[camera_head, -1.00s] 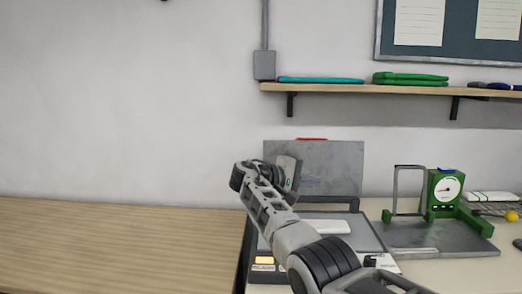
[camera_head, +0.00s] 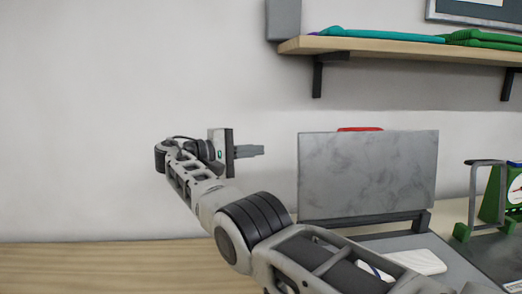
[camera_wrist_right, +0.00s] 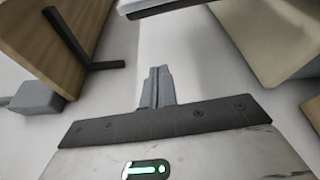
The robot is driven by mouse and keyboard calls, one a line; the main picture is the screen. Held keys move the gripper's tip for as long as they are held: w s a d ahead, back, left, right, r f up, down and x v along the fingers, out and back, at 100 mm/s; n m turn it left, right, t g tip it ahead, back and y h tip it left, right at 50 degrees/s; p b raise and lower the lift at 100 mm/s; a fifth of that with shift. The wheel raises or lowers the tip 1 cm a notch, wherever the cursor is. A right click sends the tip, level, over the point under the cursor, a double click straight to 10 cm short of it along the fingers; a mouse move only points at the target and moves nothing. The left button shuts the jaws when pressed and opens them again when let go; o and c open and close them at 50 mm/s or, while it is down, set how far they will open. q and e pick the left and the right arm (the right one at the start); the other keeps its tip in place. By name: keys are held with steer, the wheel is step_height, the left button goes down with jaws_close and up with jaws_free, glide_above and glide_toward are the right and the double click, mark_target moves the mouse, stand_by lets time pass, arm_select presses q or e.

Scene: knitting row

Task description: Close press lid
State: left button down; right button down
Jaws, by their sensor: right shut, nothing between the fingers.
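The press lid (camera_head: 367,175) is a grey, marbled flat plate standing upright, with a red handle (camera_head: 360,129) showing at its top edge. It is raised at the back of the press base (camera_head: 460,265), which is partly hidden by my right arm. A white flat piece (camera_head: 420,261) lies on the base. My right gripper (camera_head: 250,151) is in the air to the left of the lid, pointing right, shut and empty, apart from the lid in the picture. Its closed fingers also show in the right wrist view (camera_wrist_right: 157,86). My left gripper is out of view.
A wooden shelf (camera_head: 400,48) with teal and green items hangs above the lid on black brackets. A green dial scale (camera_head: 492,195) and a grey metal frame stand at the right. The wooden tabletop (camera_head: 80,265) at the left looks clear.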

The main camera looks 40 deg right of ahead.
arm_select(q)
steer(key=p, duration=0.1)
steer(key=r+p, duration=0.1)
steer(key=p, duration=0.1)
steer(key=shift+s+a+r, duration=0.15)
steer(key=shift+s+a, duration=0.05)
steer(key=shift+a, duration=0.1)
arm_select(e)
steer(key=s+d, duration=0.5)
steer(key=d, duration=0.3)
steer(key=shift+s+r, duration=0.25)
steer(key=shift+a, duration=0.15)
